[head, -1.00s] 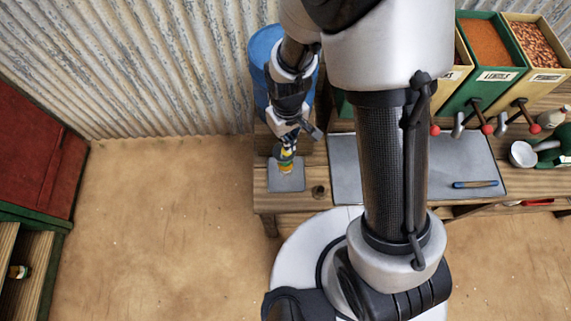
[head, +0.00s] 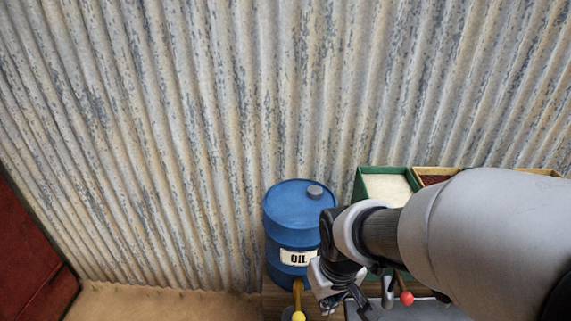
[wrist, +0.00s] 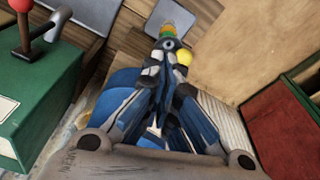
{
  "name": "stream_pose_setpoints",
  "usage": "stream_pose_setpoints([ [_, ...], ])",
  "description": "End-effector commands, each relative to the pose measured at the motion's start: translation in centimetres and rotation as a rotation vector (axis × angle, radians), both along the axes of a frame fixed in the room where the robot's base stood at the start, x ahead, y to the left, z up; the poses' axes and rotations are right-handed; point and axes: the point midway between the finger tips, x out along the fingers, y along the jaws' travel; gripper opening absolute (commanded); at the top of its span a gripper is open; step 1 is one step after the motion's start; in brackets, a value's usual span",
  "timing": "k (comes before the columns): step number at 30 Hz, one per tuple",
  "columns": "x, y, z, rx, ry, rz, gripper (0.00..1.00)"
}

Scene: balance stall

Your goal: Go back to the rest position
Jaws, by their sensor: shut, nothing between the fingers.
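My gripper (wrist: 167,46) shows in the wrist view with its two fingers brought together, shut and empty. In the head view my gripper (head: 350,303) is at the bottom, just right of the blue oil drum, partly cut off by the frame. In the wrist view a small green and orange item (wrist: 168,27) shows beyond the fingertips. It looks apart from them, and the fingers partly hide it.
The blue oil drum (head: 292,222) has a tap with a yellow knob (head: 298,316). A green bin (head: 388,188) and other bins stand right of it, with a red-knobbed lever (head: 406,298). A corrugated wall (head: 190,130) rises behind. A red cabinet (head: 28,262) is at lower left.

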Motion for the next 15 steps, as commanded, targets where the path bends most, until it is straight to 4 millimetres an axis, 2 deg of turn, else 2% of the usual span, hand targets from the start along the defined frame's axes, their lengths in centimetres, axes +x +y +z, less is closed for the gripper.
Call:
stream_pose_setpoints([
  [1,-0.8,-0.9,-0.5,0.008,-0.037,-0.031,0.0],
  [7,-5.3,-3.6,0.0,0.03,-0.131,-0.15,0.0],
  [12,-9.1,-5.2,-0.8,0.043,-0.198,-0.232,0.0],
  [15,-10.6,-5.7,-1.2,0.049,-0.223,-0.262,0.0],
])
